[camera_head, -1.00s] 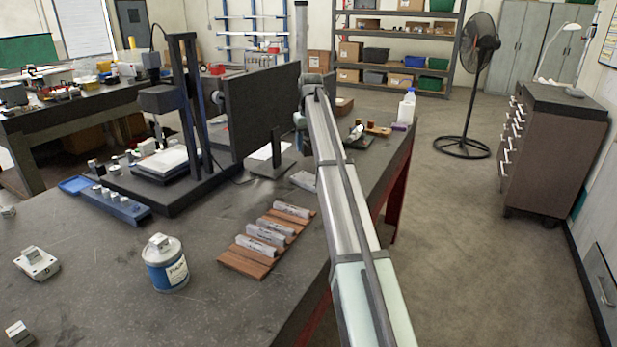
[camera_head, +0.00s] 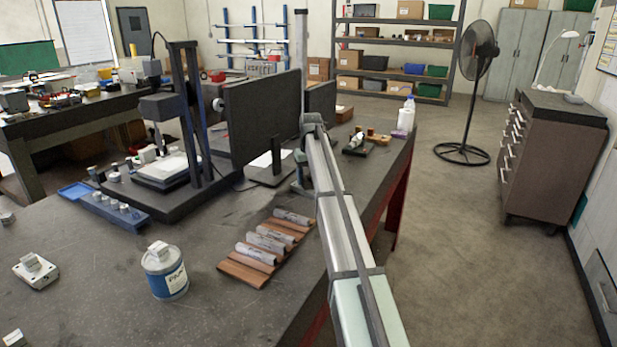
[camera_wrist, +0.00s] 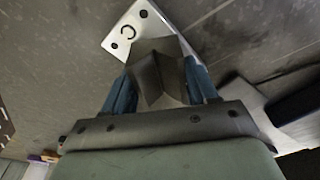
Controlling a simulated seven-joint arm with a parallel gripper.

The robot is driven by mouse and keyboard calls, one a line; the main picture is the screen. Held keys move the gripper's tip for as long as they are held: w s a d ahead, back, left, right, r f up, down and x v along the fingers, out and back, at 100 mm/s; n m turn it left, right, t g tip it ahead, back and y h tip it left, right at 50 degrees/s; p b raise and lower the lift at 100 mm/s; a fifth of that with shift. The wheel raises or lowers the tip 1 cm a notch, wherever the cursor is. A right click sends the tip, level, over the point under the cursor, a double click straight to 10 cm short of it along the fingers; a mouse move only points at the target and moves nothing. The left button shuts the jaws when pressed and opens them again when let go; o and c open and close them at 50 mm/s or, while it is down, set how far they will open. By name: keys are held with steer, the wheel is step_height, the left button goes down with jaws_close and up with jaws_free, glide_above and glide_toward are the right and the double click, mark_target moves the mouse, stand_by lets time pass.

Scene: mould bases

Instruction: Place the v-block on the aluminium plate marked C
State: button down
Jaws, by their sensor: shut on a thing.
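In the wrist view my gripper (camera_wrist: 163,92) has its blue fingers closed on the grey v-block (camera_wrist: 160,72), whose notch shows between them. The aluminium plate marked C (camera_wrist: 118,34) is a pale plate with dark holes, lying on the dark bench just beyond the fingers. The v-block overlaps the near part of this plate in the picture and hides it. I cannot tell whether the block touches the plate or hangs above it. In the head view my arm hides the gripper, the v-block and this plate.
A wooden rack (camera_head: 240,274) with several grey bars lies left of my arm. A dark monitor-like panel (camera_head: 262,118) rises behind the rack. The bench's right edge runs near my arm.

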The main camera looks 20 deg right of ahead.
mark_target(310, 181)
stand_by(0.3)
steer(key=shift+c, duration=1.6)
jaws_free()
steer(key=shift+f, duration=0.1)
step_height(310, 181, up, 12)
steer(key=s, duration=0.1)
steer(key=shift+s, duration=0.25)
